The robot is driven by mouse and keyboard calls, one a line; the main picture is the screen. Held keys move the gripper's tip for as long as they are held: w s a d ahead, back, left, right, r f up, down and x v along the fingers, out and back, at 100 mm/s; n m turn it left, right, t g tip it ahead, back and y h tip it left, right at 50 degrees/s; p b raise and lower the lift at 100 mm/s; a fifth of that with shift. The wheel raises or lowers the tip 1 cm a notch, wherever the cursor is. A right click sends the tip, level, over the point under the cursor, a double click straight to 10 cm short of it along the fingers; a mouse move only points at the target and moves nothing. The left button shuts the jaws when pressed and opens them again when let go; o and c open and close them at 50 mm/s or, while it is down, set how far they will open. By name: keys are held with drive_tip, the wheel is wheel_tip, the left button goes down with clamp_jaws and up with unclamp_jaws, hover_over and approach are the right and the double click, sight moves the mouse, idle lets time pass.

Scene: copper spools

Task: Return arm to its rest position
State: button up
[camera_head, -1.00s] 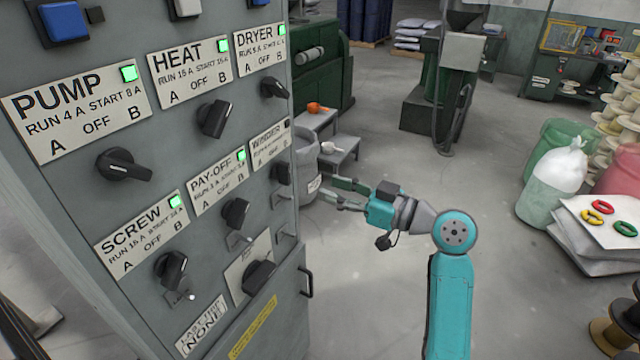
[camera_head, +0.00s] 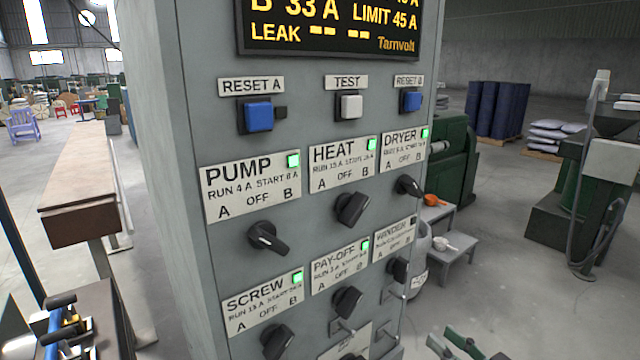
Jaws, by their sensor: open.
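My gripper (camera_head: 443,339) shows at the bottom edge, right of the grey control cabinet (camera_head: 185,190). Its two green fingers are apart with nothing visible between them. The fingers point toward the cabinet side and look clear of the switches. The rest of my arm is below the picture. The cabinet carries rotary switches for pump (camera_head: 268,238), heat (camera_head: 352,209), dryer (camera_head: 409,186), screw (camera_head: 278,341), pay-off (camera_head: 347,302) and winder (camera_head: 398,269). Green lamps show on all these labels except winder, whose lamp is dark.
Blue reset buttons (camera_head: 257,115) and a white test button (camera_head: 349,106) sit below an amber display (camera_head: 330,28). Grey steps (camera_head: 455,250) stand behind the cabinet, right of it. A long bench (camera_head: 85,175) is at left. Open floor (camera_head: 520,280) lies at right.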

drive_tip(key=s+a+f+m+h, duration=0.2)
drive_tip(key=s+f+m+h, duration=0.15)
drive_tip(key=s+f, duration=0.6)
drive_tip(key=s+a+f+m+h, duration=0.2)
drive_tip(key=s+f+m+h, duration=0.15)
drive_tip(key=s+f, duration=0.6)
drive_tip(key=s+a+r+n, duration=0.1)
drive_tip(key=s, duration=1)
drive_tip(key=s+a+r+n+h, duration=0.1)
drive_tip(key=s+r+n, duration=0.1)
drive_tip(key=s, duration=1)
drive_tip(key=shift+r+g, duration=0.3)
drive_tip(key=shift+g, duration=0.1)
